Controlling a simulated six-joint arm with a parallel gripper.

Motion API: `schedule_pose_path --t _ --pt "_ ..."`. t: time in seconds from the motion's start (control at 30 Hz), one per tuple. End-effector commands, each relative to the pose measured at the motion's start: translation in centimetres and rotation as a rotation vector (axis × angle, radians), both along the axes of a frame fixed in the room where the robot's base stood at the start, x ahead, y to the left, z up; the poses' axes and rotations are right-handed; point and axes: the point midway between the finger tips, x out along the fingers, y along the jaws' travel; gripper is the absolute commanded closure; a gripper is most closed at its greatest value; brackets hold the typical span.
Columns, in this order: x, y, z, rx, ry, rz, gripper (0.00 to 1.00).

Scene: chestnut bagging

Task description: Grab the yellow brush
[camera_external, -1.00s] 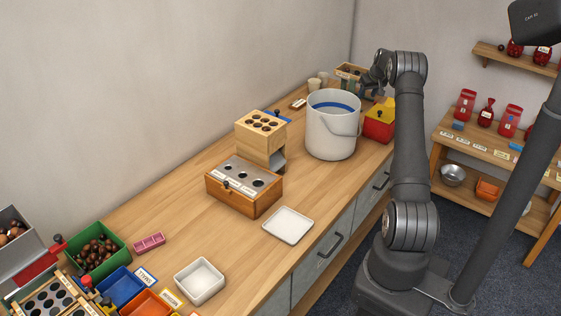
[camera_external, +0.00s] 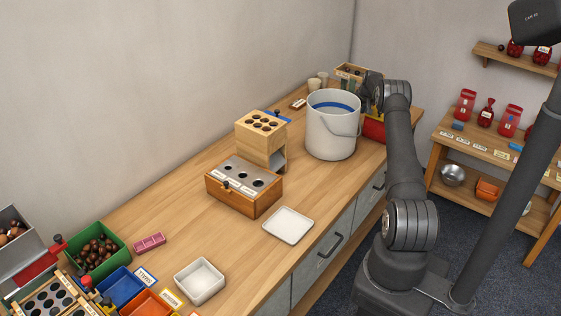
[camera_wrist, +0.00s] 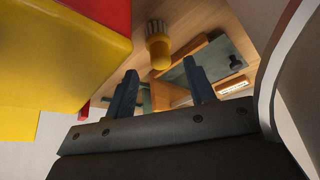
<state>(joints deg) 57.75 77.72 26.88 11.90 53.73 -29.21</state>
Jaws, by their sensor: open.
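The yellow brush (camera_wrist: 158,48) stands out in the wrist view at the upper middle, a short stubby yellow thing with pale bristles at its upper end. It lies or stands on the wooden bench top; I cannot tell which. My gripper (camera_wrist: 162,84) is open, with its two dark blue fingers apart and nothing held between them. The brush is apart from the fingertips, a little above the gap between them in the picture. In the external view my wrist (camera_external: 371,90) is behind the white bucket, and the fingers and brush are hidden.
A yellow and red box (camera_wrist: 70,55) fills the left. A wooden tray (camera_external: 352,70) stands near the wall end. The bench has free room around the white dish (camera_external: 288,225).

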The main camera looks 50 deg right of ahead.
Motion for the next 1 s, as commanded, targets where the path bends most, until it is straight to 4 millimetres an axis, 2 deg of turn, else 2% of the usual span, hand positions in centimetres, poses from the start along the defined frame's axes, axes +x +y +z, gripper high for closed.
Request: schedule_pose_path --t 0.2,0.5,0.57,0.77,0.8,1.0 --pt "0.8 -0.4 -2.0 0.0 0.001 -0.001 0.5" --pt "0.9 -0.5 -2.2 0.0 0.0 -0.001 0.5" --pt "0.9 -0.5 -2.2 0.0 0.0 -0.001 0.58" --pt "0.9 -0.5 -2.2 0.0 0.0 -0.001 0.97" --pt "0.9 -0.5 -2.2 0.0 0.0 -0.001 1.0" --pt "0.9 -0.5 -2.1 -0.001 0.001 -0.002 1.0"
